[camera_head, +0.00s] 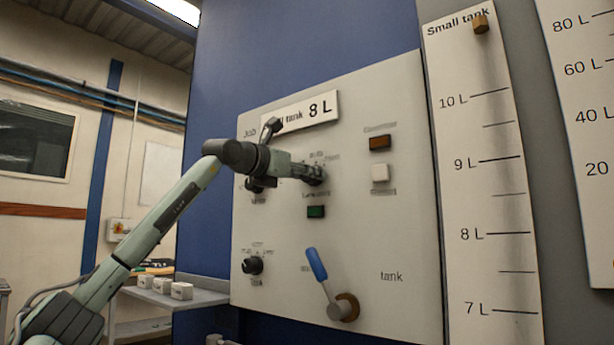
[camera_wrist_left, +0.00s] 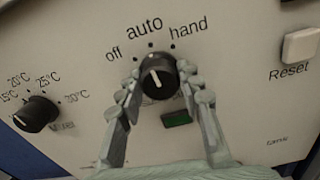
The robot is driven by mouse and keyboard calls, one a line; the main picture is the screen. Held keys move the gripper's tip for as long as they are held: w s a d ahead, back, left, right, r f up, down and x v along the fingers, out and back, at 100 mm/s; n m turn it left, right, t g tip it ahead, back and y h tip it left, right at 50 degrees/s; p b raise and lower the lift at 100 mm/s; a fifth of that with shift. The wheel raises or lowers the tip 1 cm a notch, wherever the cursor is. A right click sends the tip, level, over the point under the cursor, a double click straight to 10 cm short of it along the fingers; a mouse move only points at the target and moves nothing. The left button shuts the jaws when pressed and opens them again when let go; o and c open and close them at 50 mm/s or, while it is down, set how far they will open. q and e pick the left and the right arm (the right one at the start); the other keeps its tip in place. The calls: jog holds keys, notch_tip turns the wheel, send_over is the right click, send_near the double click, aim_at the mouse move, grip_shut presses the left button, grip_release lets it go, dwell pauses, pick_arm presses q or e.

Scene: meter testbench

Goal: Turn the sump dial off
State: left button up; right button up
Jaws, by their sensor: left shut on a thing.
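The dial (camera_wrist_left: 158,75) is a round black knob with a white pointer line, on a pale panel. The marks off, auto and hand stand above it from left to right. Its pointer line leans slightly left of upright, roughly at auto. My left gripper (camera_wrist_left: 160,80) has one finger on each side of the dial and is shut on it. In the head view my left gripper (camera_head: 314,174) reaches the panel from the left and hides most of the dial. The label below the dial is not fully readable. My right gripper is not in view.
A green button (camera_head: 316,212) sits just below the dial. A temperature knob (camera_wrist_left: 36,114) is at left. A blue-handled lever (camera_head: 317,265) is lower on the panel (camera_head: 400,240).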

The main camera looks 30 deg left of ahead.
pick_arm(q)
jog(key=shift+n, duration=1.2)
jog(key=shift+n+b, duration=0.35)
jog(key=shift+n, duration=2.45)
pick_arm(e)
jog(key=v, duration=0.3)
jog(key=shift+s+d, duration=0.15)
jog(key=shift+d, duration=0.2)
pick_arm(q)
jog(key=o, duration=1.2)
jog(key=shift+c, duration=0.2)
jog(key=s, duration=1.2)
jog(key=shift+a, duration=0.45)
